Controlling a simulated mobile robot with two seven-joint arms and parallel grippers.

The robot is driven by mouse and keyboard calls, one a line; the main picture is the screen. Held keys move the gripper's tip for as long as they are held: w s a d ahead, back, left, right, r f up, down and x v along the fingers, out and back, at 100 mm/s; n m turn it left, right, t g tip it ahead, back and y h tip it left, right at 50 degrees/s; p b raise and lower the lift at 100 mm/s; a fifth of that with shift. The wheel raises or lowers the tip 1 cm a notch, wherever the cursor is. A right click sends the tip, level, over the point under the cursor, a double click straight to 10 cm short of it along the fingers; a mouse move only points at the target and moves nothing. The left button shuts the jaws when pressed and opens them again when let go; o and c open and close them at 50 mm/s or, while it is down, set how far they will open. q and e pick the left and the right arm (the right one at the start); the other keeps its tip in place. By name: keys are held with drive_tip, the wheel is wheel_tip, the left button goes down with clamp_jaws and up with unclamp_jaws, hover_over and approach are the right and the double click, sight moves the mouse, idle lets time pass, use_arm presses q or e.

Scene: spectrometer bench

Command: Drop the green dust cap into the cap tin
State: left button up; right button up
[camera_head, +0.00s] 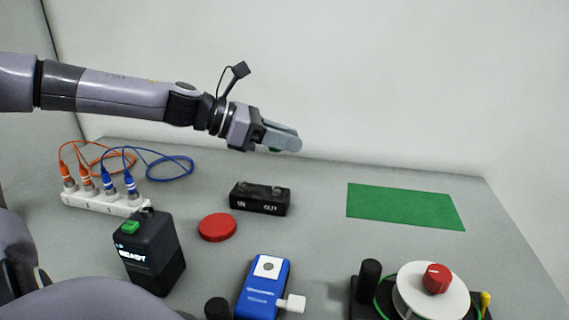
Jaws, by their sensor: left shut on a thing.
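My left gripper (284,142) is raised above the back of the bench, with its fingers pointing right. It is shut on a small green thing (274,150), likely the green dust cap, mostly hidden by the fingers. A low round red thing (217,227) lies on the bench, left of the middle and below the gripper in the picture. It may be the cap tin, but I cannot tell whether it is open on top. The gripper is well clear of it. My right gripper is out of view.
A black IN/OUT box (260,198) stands beside the red thing. A white strip (105,203) with orange and blue cables, a black READY box (150,250), a blue device (263,288) and a red-knobbed turntable (430,290) surround it. A green mat (405,206) lies bare.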

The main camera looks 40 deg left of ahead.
use_arm(q)
wheel_tip(320, 180, up, 10)
idle(0.4)
drive_tip(key=shift+s+a, duration=0.1)
